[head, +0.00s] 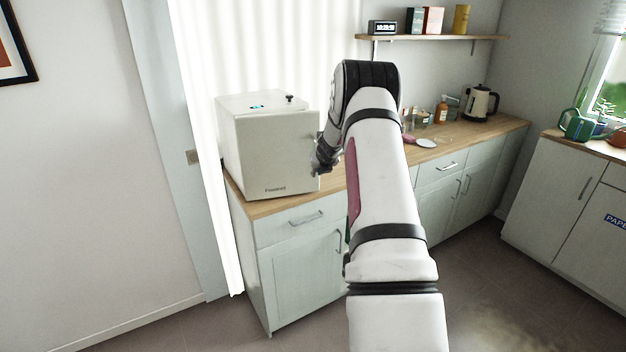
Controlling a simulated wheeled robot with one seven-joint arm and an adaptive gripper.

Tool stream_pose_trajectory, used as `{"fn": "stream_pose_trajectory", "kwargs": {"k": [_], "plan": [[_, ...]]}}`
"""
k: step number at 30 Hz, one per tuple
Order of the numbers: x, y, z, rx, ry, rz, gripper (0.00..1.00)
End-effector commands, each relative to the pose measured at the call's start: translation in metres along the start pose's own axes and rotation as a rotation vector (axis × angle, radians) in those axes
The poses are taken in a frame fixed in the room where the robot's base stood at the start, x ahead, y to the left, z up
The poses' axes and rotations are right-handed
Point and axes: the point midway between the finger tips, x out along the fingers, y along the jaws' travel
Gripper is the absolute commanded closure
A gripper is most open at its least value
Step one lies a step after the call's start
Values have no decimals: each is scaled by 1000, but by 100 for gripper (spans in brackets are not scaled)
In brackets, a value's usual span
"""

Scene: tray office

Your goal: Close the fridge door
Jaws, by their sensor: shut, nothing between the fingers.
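A small white fridge (225,150) stands on the left end of the wooden counter. Its door (275,155), with a dark brand label near the bottom, faces the room and looks flush with the body. I cannot tell whether a narrow gap is left. My gripper (317,169) is shut and empty, at the right edge of the door. I cannot tell whether it touches the door. My wrist and arm hide the area just right of the fridge.
The wooden counter (470,135) runs to the right, with a kettle (481,103), bottles and a white dish (426,142) on it. A wall shelf (430,37) hangs above. Cabinets stand below and at the far right. The floor at the front left is clear.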

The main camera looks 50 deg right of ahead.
Motion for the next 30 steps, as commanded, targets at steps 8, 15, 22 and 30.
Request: {"fn": "stream_pose_trajectory", "kwargs": {"k": [8,15,22,30], "plan": [[32,-6,25,-86,-1,82,100],[44,-9,39,-84,0,81,100],[48,-11,46,-82,1,81,100],[48,-11,48,-81,1,82,100]]}}
